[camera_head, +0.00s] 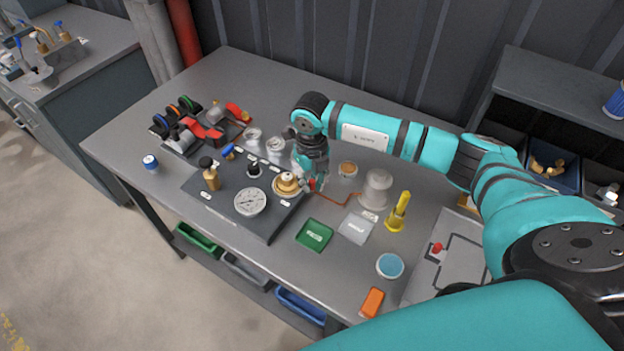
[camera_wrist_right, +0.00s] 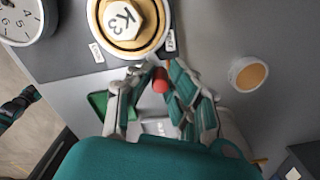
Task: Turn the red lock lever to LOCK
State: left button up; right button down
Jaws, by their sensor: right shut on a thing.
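The red lock lever (camera_wrist_right: 160,80) shows in the right wrist view as a short red end between my right gripper's fingers. My right gripper (camera_wrist_right: 155,75) is shut on it, beside the brass fitting with a hex cap marked K3 (camera_wrist_right: 130,22). In the head view a bit of red lever (camera_head: 312,184) shows under my right gripper (camera_head: 308,182), at the right side of the brass fitting (camera_head: 287,184). Small white labels (camera_wrist_right: 97,52) sit by the fitting; I cannot read them surely. Most of the lever is hidden by the fingers. My left gripper is not in the head view.
The dark panel (camera_head: 225,212) carries a pressure gauge (camera_head: 250,201) and a brass valve (camera_head: 210,175). A green tray (camera_head: 314,235), a grey tray (camera_head: 355,228), a clear jar (camera_head: 376,190) and a yellow tool (camera_head: 398,212) stand to the right.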

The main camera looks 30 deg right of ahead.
jog(key=m, duration=0.1)
jog(key=s+a+m, duration=0.1)
jog(key=m, duration=0.1)
jog(key=shift+s+a+m, duration=0.1)
jog(key=shift+a+m, duration=0.15)
jog(key=shift+m, duration=0.05)
jog(key=shift+s+a+m+b, duration=0.2)
jog(key=shift+a+m, duration=0.25)
jog(key=shift+m, duration=0.4)
jog(key=shift+s+a+m+b, duration=0.2)
jog(key=shift+a+m, duration=0.2)
jog(key=shift+m, duration=0.45)
jog(key=shift+r, duration=0.1)
jog(key=c, duration=1.3)
grip_release()
jog(key=shift+o, duration=0.2)
notch_tip(320, 180, up, 12)
jog(key=shift+r, duration=0.1)
